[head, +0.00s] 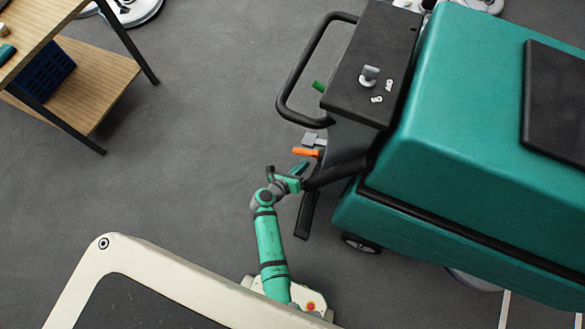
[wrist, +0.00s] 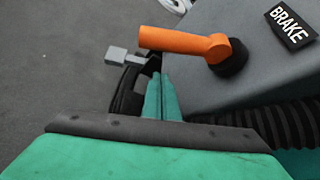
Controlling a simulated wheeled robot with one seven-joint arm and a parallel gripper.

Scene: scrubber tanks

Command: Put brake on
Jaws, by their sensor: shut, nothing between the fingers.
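The brake lever is an orange handle (wrist: 185,42) on a dark round pivot, on the grey side panel of the teal scrubber (head: 470,110). A black "BRAKE" label (wrist: 290,22) is beside the pivot in the wrist view. The orange handle also shows in the head view (head: 305,152), below the scrubber's control panel. My gripper (wrist: 163,88) is shut and empty, its teal fingers together just below the handle in the picture. I cannot tell whether the fingertips touch the handle. In the head view my gripper (head: 301,168) is close to the handle.
A black push handle (head: 295,85) loops out from the scrubber's rear. A ribbed black hose (head: 340,172) runs close to my gripper. A grey pedal-like block (wrist: 117,54) is left of the handle. A wooden shelf table (head: 100,85) stands at upper left; open floor lies between.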

